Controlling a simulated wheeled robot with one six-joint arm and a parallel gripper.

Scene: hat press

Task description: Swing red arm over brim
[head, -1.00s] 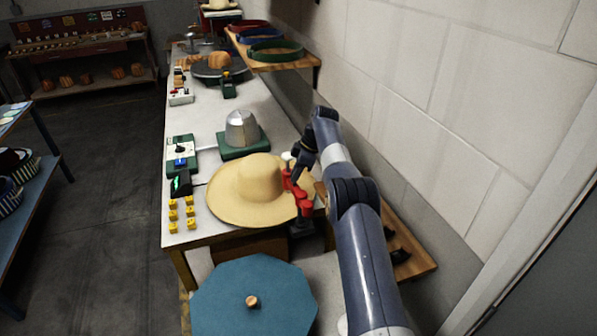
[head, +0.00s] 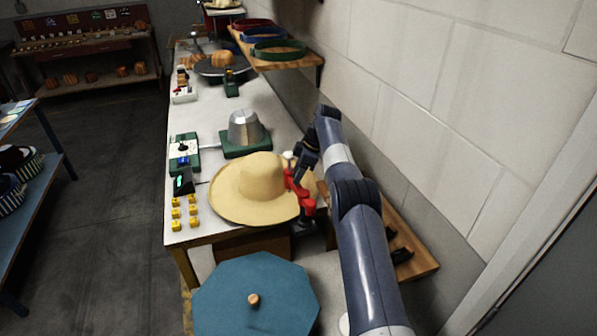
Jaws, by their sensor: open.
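A tan wide-brimmed hat (head: 258,184) sits at the near right of the white-topped bench. The red arm (head: 295,184) lies along the right side of the hat, over or beside its brim; I cannot tell whether it touches. Its near end meets a red part (head: 308,207) on a dark post at the bench corner. My gripper (head: 299,172) is at the far end of the red arm, right of the crown. My own arm comes from the lower right and partly hides the gripper, so its fingers are hard to make out.
A metal dome on a green base (head: 244,133) stands behind the hat. Yellow blocks (head: 176,213) and a green control box (head: 183,150) are at left. A blue octagonal top (head: 255,300) is in front. The wall and a shelf (head: 290,62) bound the right.

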